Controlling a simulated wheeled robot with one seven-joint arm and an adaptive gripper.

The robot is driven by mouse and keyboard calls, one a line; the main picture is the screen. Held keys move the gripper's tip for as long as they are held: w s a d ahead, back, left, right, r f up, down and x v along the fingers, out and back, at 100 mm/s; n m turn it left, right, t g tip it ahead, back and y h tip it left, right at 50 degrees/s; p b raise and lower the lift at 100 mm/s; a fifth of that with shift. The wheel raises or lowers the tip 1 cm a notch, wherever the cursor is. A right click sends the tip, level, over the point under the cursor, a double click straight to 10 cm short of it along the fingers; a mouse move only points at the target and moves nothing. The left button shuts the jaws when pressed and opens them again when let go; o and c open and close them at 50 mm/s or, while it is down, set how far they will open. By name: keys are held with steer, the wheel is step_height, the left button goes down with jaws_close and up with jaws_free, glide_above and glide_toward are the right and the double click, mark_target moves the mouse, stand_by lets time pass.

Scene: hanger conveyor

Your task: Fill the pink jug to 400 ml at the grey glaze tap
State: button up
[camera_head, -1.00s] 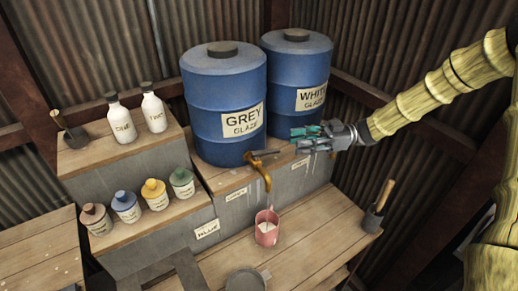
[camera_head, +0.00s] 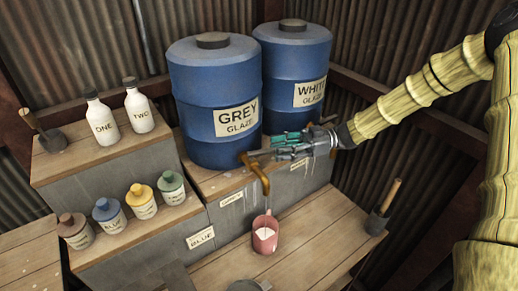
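The pink jug (camera_head: 265,238) stands upright on the lower wooden bench, below the spout of the brass grey glaze tap (camera_head: 259,176). Pale liquid shows inside it; its level marks are too small to read. The tap sits in front of the blue barrel labelled GREY GLAZE (camera_head: 216,105). My gripper (camera_head: 276,146) reaches in from the right, with its teal fingers at the tap's dark handle. Whether the fingers touch the handle, or are closed on it, I cannot tell.
The WHITE GLAZE barrel (camera_head: 294,68) stands behind my gripper. Bottles ONE (camera_head: 101,120) and TWO (camera_head: 139,108), and several small lidded jars, stand on the left steps. A pot with a wooden-handled tool (camera_head: 377,220) is at the bench's right. The bench between is clear.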

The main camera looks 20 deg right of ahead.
mark_target(253, 153)
steer(key=shift+s+a+p, duration=0.1)
steer(key=shift+a+p, duration=1.05)
steer(key=shift+a, duration=2.35)
jaws_close()
